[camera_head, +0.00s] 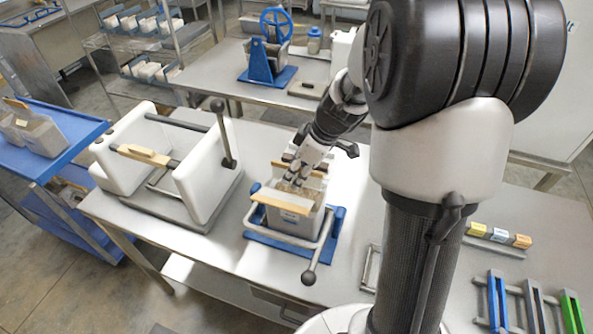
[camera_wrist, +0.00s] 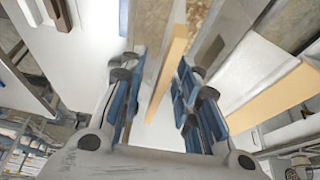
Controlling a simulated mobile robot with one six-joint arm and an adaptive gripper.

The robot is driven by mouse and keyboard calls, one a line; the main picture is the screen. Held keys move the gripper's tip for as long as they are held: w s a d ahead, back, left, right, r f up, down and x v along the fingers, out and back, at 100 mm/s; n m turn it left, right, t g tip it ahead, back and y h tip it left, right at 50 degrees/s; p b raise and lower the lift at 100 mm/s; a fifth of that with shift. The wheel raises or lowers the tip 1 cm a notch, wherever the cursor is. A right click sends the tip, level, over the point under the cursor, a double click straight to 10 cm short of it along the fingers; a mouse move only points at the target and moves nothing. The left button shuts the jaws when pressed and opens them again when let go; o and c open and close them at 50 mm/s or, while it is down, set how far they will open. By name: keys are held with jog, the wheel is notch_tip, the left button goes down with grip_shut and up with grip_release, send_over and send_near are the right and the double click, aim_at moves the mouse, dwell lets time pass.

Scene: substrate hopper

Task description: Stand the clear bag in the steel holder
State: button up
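A pale, see-through-looking container with brown contents (camera_head: 291,215), which may be the clear bag, stands upright within a steel frame (camera_head: 317,248) on a blue base. I cannot tell for certain that this frame is the steel holder. A light wooden strip (camera_head: 282,200) lies across the container's front top edge. My gripper (camera_head: 295,177) points down at the container's top, near its back edge. In the wrist view my gripper (camera_wrist: 158,80) has its fingers apart, with a wooden strip (camera_wrist: 168,70) showing between them. I see no contact; the exact gap is unclear.
A white two-walled machine (camera_head: 205,170) stands left on the steel table. At right are a rack of coloured blocks (camera_head: 498,236) and blue and green clamps (camera_head: 572,312). A blue wheeled device (camera_head: 270,60) is on the back table.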

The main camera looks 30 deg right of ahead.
jog(key=shift+s+f, duration=0.1)
jog(key=v, duration=1.2)
jog(key=s+a+r+m+h, duration=0.1)
jog(key=s+a+m, duration=0.3)
jog(key=s, duration=0.5)
jog(key=s+a+r+m+t+h, duration=0.1)
jog(key=s+a+m+h, duration=0.1)
jog(key=s+a+m, duration=0.3)
jog(key=s+a, duration=0.3)
jog(key=s, duration=0.2)
jog(key=shift+s+a, duration=0.3)
jog(key=shift+c, duration=0.4)
